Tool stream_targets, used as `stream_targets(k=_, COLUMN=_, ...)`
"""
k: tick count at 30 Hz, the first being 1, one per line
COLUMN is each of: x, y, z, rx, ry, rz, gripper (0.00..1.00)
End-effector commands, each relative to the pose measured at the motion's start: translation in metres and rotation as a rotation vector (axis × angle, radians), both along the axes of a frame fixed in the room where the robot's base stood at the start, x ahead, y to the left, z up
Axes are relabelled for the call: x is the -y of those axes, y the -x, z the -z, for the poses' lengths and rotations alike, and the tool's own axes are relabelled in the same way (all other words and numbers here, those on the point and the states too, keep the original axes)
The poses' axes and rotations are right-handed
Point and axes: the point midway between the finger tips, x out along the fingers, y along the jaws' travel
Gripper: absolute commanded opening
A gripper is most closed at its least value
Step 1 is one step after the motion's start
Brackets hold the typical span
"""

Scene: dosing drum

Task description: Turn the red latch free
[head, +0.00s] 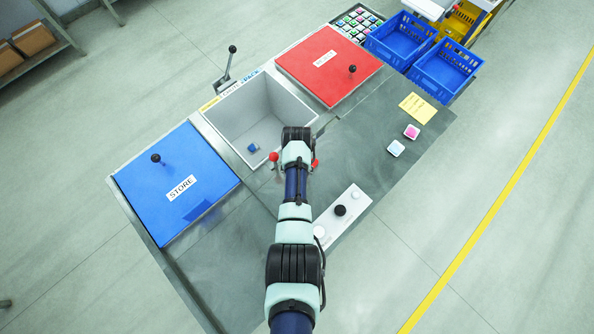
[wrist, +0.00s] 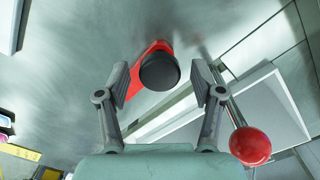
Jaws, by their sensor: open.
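The red latch shows in the wrist view as a red arm (wrist: 136,82) with a round black knob (wrist: 160,72) on its end, against a grey metal surface. My gripper (wrist: 160,84) is open, with one finger on each side of the knob. I see gaps between the knob and both fingers; nothing is held. In the head view a small red part (head: 315,163), seemingly the latch, shows just right of my wrist. My wrist hides the rest of it and the fingers there.
A red ball-ended lever (wrist: 250,146) stands close to the right finger; its ball also shows in the head view (head: 273,156).

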Motion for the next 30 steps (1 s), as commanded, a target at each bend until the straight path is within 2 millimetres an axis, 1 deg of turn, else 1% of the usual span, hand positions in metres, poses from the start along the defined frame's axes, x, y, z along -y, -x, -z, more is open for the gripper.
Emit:
stream_targets(k=2, x=0.000, y=0.000, z=-0.001, rx=0.000, ry=0.000, rz=0.000, gripper=0.67)
stream_targets(k=5, x=0.000, y=-0.001, z=-0.010, rx=0.002, ry=0.000, rz=0.000, gripper=0.67)
stream_targets(k=8, x=0.000, y=-0.001, z=-0.029, rx=0.005, ry=0.000, rz=0.000, gripper=0.67)
stream_targets(k=12, x=0.000, y=-0.001, z=-0.066, rx=0.006, ry=0.000, rz=0.000, gripper=0.67)
stream_targets(k=15, x=0.000, y=-0.001, z=-0.090, rx=0.005, ry=0.000, rz=0.000, gripper=0.67)
stream_targets(k=18, x=0.000, y=-0.001, z=-0.107, rx=0.003, ry=0.000, rz=0.000, gripper=0.67)
stream_targets(k=21, x=0.000, y=0.000, z=-0.116, rx=0.001, ry=0.000, rz=0.000, gripper=0.67)
stream_targets(k=23, x=0.000, y=0.000, z=-0.119, rx=0.000, ry=0.000, rz=0.000, gripper=0.67)
stream_targets(k=30, x=0.000, y=0.000, z=-0.120, rx=0.000, ry=0.000, rz=0.000, gripper=0.67)
